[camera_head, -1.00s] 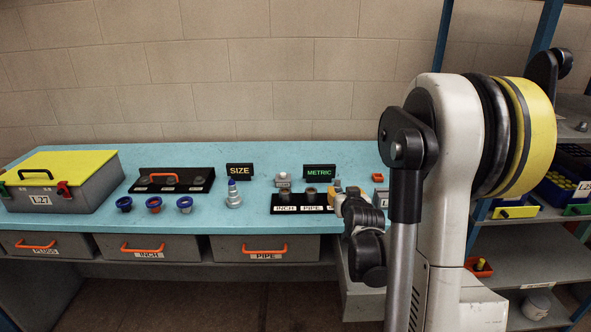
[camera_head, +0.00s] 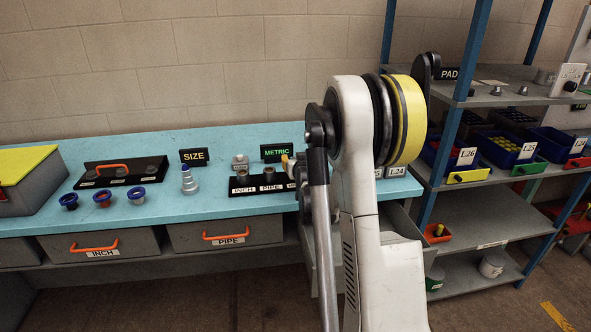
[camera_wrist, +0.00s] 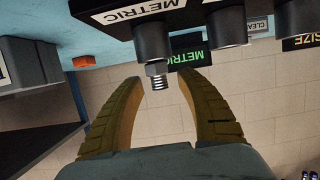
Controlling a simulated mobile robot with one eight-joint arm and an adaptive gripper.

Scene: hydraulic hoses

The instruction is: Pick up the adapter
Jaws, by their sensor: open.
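A small silver threaded adapter (camera_wrist: 157,76) sits on the dark post at the METRIC place of a black stand (camera_wrist: 108,18) in the wrist view, which shows the scene upside down. My gripper (camera_wrist: 158,84) is open. Its two yellow-brown fingers reach toward the adapter, one tip on either side of it in the picture; I cannot tell whether they touch it. In the head view, the stand (camera_head: 262,187) shows its INCH and PIPE places; my arm hides the METRIC end and most of my gripper.
A METRIC sign (camera_head: 277,152) stands behind the stand, and a SIZE sign (camera_head: 194,157) and stepped grey piece (camera_head: 189,181) stand to its left. Blue and orange rings (camera_head: 103,198) lie further left. Shelves with bins (camera_head: 507,150) stand at right. A red block (camera_wrist: 84,61) shows in the wrist view.

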